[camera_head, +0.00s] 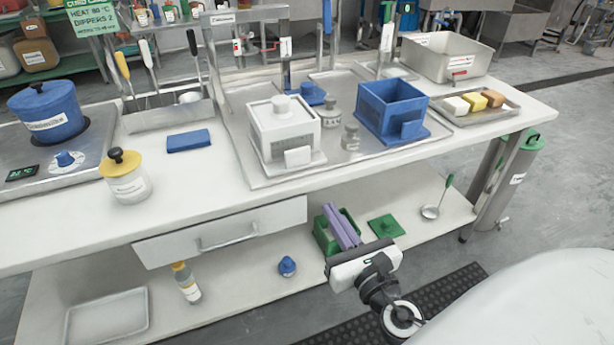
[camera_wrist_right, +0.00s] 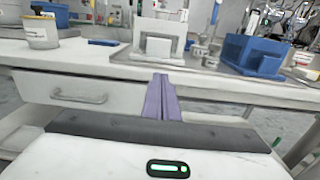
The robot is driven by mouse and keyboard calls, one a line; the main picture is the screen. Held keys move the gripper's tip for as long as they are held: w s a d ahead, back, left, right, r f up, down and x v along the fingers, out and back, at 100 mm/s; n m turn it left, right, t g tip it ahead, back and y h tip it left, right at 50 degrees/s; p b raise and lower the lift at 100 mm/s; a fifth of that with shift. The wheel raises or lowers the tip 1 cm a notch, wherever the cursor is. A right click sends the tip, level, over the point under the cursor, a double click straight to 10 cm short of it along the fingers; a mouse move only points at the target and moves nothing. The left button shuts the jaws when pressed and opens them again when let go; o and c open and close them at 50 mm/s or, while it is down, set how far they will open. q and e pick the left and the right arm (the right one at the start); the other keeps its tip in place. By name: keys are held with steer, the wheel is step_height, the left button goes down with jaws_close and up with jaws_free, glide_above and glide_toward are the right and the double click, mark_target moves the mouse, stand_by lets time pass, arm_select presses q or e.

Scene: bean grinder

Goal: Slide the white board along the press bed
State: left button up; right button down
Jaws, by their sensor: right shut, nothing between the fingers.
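A white box with a round-knobbed lid (camera_head: 283,125) stands on a flat white board (camera_head: 322,152), with a small white block on its front face. The board lies on the grey metal bed (camera_head: 375,152) on the table. The white box also shows in the wrist view (camera_wrist_right: 158,45). My right gripper (camera_head: 333,208) is in front of the table, below the tabletop edge and apart from the board. Its purple fingers are together and empty, and show in the wrist view (camera_wrist_right: 161,78). My left gripper is not in view.
A blue box (camera_head: 385,105) stands on the bed to the right, with small grey canisters (camera_head: 350,137) between the boxes. A drawer (camera_head: 225,232) hangs under the tabletop. A green bin (camera_head: 325,237) on the lower shelf is partly behind my fingers. A yellow-lidded jar (camera_head: 127,182) stands left.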

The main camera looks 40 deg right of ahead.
mark_target(301, 165)
steer(key=p+x, duration=0.1)
steer(key=x, duration=1.3)
steer(key=shift+a+r, duration=0.1)
steer(key=shift+r, duration=0.05)
